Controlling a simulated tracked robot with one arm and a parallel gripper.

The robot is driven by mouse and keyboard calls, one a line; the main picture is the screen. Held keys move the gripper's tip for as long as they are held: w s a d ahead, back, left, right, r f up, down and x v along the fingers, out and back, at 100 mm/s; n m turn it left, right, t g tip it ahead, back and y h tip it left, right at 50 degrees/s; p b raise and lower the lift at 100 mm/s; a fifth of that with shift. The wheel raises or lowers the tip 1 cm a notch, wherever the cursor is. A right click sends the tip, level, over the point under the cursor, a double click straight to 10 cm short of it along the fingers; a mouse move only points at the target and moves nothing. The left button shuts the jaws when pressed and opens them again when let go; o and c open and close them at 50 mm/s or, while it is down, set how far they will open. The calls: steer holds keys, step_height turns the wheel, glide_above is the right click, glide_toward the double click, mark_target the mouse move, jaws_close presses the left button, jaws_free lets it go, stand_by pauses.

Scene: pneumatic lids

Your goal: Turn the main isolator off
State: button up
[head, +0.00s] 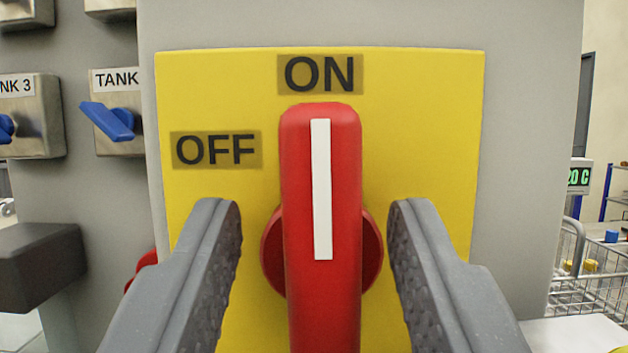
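The main isolator is a red handle (347,200) with a white stripe, on a round red hub (372,256) in front of a yellow plate (425,130). The handle stands upright and its stripe points up at the ON label (320,74). The OFF label (216,150) is to the upper left of the hub. My gripper (315,225) is open, with one grey finger on each side of the handle. A gap shows between each finger and the handle. The handle's lower end runs out of the picture.
Blue levers (112,121) on metal boxes labelled TANK are at the left. A dark grey block (40,262) and a partly hidden red part (141,268) are at the lower left. A wire basket (585,275) and a green display (579,177) are at the right.

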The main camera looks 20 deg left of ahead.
steer(key=shift+a+r+y, duration=0.3)
steer(key=shift+r, duration=0.3)
steer(key=shift+w+f, duration=0.4)
steer(key=shift+w, duration=0.2)
steer(key=shift+d+f, duration=0.15)
steer(key=c, duration=0.7)
